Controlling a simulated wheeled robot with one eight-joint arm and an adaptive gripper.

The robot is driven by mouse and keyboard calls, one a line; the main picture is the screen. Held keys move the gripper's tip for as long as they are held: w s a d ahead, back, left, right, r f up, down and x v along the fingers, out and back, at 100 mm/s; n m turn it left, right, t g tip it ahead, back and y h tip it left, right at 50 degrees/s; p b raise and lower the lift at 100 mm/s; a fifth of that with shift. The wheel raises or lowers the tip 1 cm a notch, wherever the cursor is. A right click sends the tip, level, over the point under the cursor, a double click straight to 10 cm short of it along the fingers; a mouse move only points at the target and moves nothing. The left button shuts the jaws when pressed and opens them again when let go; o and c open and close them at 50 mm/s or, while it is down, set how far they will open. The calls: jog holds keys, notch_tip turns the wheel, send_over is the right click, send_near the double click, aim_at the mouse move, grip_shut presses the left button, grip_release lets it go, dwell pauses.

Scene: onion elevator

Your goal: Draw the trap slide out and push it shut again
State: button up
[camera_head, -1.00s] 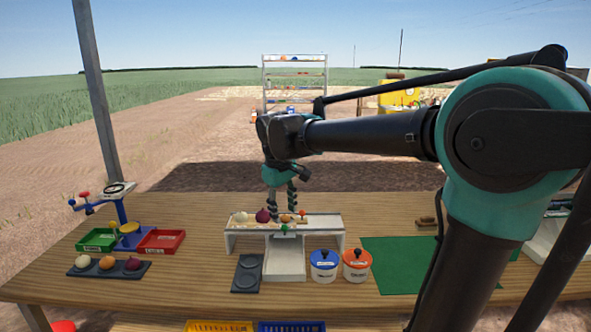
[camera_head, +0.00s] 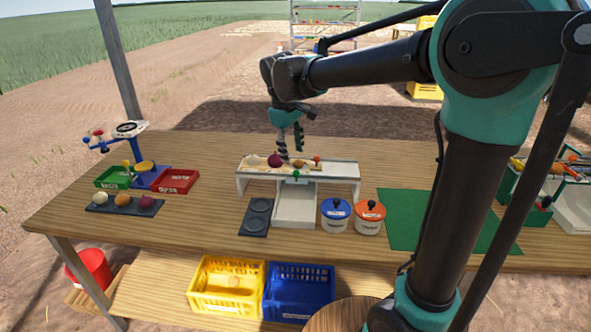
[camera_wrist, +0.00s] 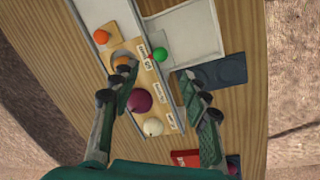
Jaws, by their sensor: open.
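A white raised bench (camera_head: 346,170) stands on the table with several onions on a wooden strip along its top. A green knob (camera_head: 296,173) sits at its front edge, and shows in the wrist view (camera_wrist: 159,54) beside small labels. An orange-red knob (camera_head: 317,158) is further right on the bench. I cannot tell which knob belongs to the trap slide. My gripper (camera_head: 291,150) is open above the bench, pointing down. In the wrist view its fingers are apart, with a purple onion (camera_wrist: 139,102) and a white onion (camera_wrist: 153,127) between them, below. Nothing is held.
A white chute (camera_head: 295,205) runs forward under the bench. A dark tray (camera_head: 256,217), a blue-lidded pot (camera_head: 335,212) and an orange-lidded pot (camera_head: 369,215) stand in front. A scale (camera_head: 130,129) with green and red trays is left. A green mat (camera_head: 408,205) lies right.

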aim_at(296, 171)
jog(key=f, duration=0.5)
jog(key=w+d+f, duration=0.1)
jog(key=f, duration=0.2)
jog(key=shift+w, duration=0.1)
grip_shut()
